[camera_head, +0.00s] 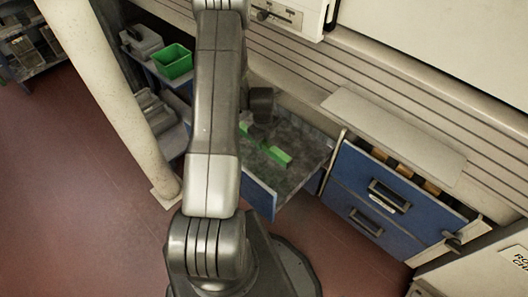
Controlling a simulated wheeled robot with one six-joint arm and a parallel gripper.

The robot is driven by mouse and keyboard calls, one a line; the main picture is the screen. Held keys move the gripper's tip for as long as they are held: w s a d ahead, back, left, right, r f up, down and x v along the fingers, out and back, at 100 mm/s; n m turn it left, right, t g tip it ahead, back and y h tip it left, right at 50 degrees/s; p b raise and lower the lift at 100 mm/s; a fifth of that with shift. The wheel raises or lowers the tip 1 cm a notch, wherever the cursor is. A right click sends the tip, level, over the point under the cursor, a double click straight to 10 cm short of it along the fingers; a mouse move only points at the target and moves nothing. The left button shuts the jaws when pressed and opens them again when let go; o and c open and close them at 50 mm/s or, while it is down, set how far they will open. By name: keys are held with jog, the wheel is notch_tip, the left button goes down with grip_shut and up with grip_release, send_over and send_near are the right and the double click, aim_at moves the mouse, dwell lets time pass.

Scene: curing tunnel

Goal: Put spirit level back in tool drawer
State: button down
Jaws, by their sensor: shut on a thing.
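The spirit level (277,155) is a bright green bar. It shows over the open tool drawer (302,172), which has a grey floor and a blue front, just right of my arm. My gripper (252,132) is dark and mostly hidden behind my own arm link. It is shut on the left end of the spirit level, which lies low over or on the drawer floor; I cannot tell whether it touches the floor. The level's left part is hidden by my arm.
A green bin (173,61) sits on a shelf at the upper left. A cream post (112,95) rises left of my arm. The red floor at the left is clear.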

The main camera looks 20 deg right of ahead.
aim_at(263, 156)
jog(key=shift+f+b, duration=0.4)
jog(key=shift+f, duration=2.25)
jog(key=shift+f, duration=0.1)
jog(key=shift+f+b, duration=0.15)
jog(key=shift+b, duration=0.15)
jog(key=c, duration=1.1)
grip_release()
jog(key=shift+o, duration=0.2)
notch_tip(263, 156, up, 12)
jog(key=p, duration=0.2)
jog(key=shift+r+p, duration=0.25)
jog(key=shift+p, duration=0.15)
